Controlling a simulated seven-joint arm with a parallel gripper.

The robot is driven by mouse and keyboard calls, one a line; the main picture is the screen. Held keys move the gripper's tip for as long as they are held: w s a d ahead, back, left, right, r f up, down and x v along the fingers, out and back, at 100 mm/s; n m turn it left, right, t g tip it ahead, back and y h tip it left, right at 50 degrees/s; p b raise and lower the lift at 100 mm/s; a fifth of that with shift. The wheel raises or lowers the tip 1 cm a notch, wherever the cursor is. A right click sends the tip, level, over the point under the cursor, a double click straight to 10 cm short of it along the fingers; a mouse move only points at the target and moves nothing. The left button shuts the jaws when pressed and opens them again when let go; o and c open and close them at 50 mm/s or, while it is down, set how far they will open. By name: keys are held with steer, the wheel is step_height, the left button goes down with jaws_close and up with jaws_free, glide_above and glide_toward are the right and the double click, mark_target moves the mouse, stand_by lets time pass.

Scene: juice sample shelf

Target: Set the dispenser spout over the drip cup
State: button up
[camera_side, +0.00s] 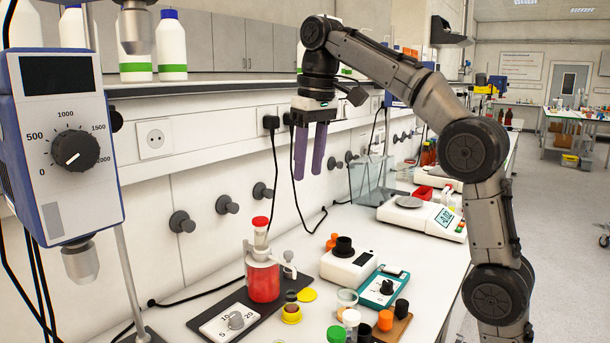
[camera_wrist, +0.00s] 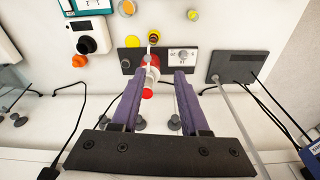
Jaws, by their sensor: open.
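The dispenser (camera_side: 263,280) is a clear jar of red liquid with a white neck and red cap, upright on a dark base. It also shows in the wrist view (camera_wrist: 149,75). A pale spout-like part (camera_wrist: 152,45) reaches from it towards the top of the picture. A small yellow-rimmed cup (camera_side: 291,316), seemingly the drip cup, stands just in front of the base. Whether the spout lies over it I cannot tell. My gripper (camera_side: 309,172) is open and empty, well above the bench. In the wrist view its fingers (camera_wrist: 160,75) straddle the line down to the dispenser.
A dial plate (camera_side: 228,324) lies on the base, with a grey-knobbed fitting (camera_side: 289,264) beside the jar. A white device (camera_side: 347,268), a teal device (camera_side: 384,287) and several small jars crowd the right. The wall with grey knobs (camera_side: 227,204) stands behind.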

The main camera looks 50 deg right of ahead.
steer(key=shift+w+d+n, duration=0.1)
steer(key=shift+w+n, duration=0.05)
steer(key=shift+n, duration=0.25)
steer(key=shift+c, duration=1.1)
steer(key=d+f+n+h, duration=0.1)
steer(key=n, duration=0.1)
steer(key=w+d+f+n, duration=0.1)
steer(key=n, duration=0.1)
steer(key=d+f+n+h, duration=0.1)
steer(key=f, duration=0.1)
steer(key=shift+w+f+n+h, duration=0.1)
steer(key=shift+w+n+h, duration=0.2)
steer(key=shift+w+n, duration=0.1)
jaws_close()
steer(key=w+a+f+n+t+h, duration=0.15)
steer(key=a+f+n+h, duration=0.45)
steer(key=a+f+n, duration=0.85)
steer(key=w+d+f+n, duration=0.1)
steer(key=d+f, duration=0.1)
steer(key=d, duration=0.4)
steer(key=w+d+f+n, duration=0.1)
steer(key=w+d, duration=0.1)
steer(key=d, duration=0.3)
steer(key=shift+w+d+f+n, duration=0.3)
steer(key=shift+d+f+n, duration=0.05)
